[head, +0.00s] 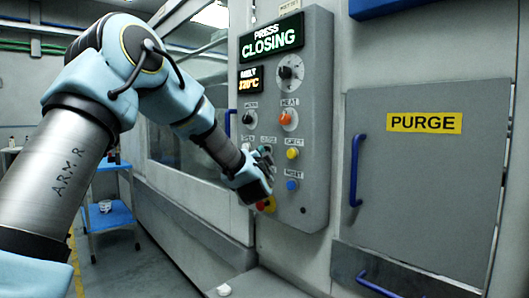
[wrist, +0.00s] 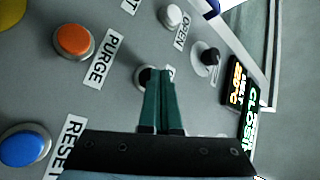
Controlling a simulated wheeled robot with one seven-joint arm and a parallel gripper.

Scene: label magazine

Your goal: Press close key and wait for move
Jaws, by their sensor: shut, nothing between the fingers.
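My gripper (head: 266,158) is at the grey control panel (head: 318,60), with its fingertips shut together and empty. In the wrist view the green fingers of my gripper (wrist: 161,74) point at a dark round key (wrist: 143,78) with a pale rim, which they mostly cover. It sits where the close key belongs, but its label is largely hidden by the fingers. The fingertips look to be on or right at it; contact cannot be made out exactly. The press display (head: 271,41) reads CLOSING in green.
An orange button (wrist: 73,42) by a PURGE label, a blue RESET button (wrist: 25,148) and a white OPEN button (wrist: 171,17) are close by. A MELT display (head: 251,79) glows amber. A PURGE door (head: 420,180) with a blue handle (head: 356,170) is at right.

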